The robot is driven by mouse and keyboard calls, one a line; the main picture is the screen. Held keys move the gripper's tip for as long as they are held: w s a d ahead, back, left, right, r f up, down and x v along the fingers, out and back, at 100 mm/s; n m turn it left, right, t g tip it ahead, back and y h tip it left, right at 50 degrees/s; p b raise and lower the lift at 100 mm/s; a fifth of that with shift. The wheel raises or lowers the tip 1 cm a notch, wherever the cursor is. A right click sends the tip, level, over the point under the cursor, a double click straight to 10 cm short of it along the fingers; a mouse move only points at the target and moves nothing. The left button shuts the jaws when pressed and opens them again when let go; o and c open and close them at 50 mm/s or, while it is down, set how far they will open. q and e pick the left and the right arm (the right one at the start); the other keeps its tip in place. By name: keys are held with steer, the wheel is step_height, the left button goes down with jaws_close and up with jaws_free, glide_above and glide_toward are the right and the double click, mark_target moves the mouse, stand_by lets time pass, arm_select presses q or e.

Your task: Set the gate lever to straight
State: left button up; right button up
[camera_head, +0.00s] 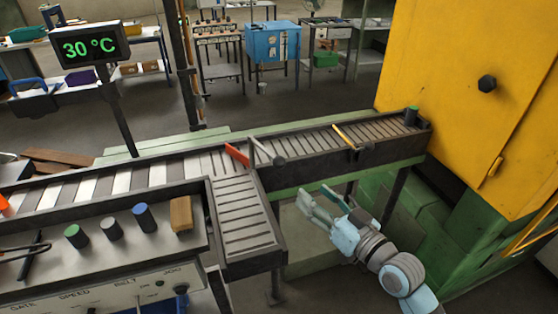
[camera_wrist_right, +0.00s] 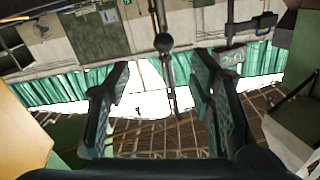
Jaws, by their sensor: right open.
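The gate lever (camera_head: 266,149), a grey bar with a dark round knob, sticks out over the near rail of the roller conveyor where a side chute branches off. A red-orange gate flap (camera_head: 237,155) sits beside it, angled across the belt. My right gripper (camera_head: 317,197) is open and empty, below and to the right of the lever, in front of the conveyor and apart from it. My left gripper is not in view.
The conveyor (camera_head: 320,138) runs to a yellow furnace (camera_head: 470,90) at right, with a yellow bar (camera_head: 345,136) across it. The side chute (camera_head: 242,215) and control panel (camera_head: 110,285) stand at left. Blue (camera_head: 144,217), green and grey cylinders stand above the panel.

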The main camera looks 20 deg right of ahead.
mark_target(283, 166)
steer(key=x, duration=1.4)
steer(key=shift+w+a+r, duration=0.25)
steer(key=shift+a+r, duration=0.05)
steer(key=shift+r, duration=0.1)
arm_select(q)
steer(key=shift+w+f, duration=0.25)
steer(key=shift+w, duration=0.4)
arm_select(e)
steer(key=shift+s, duration=0.1)
steer(key=shift+c, duration=0.3)
jaws_close()
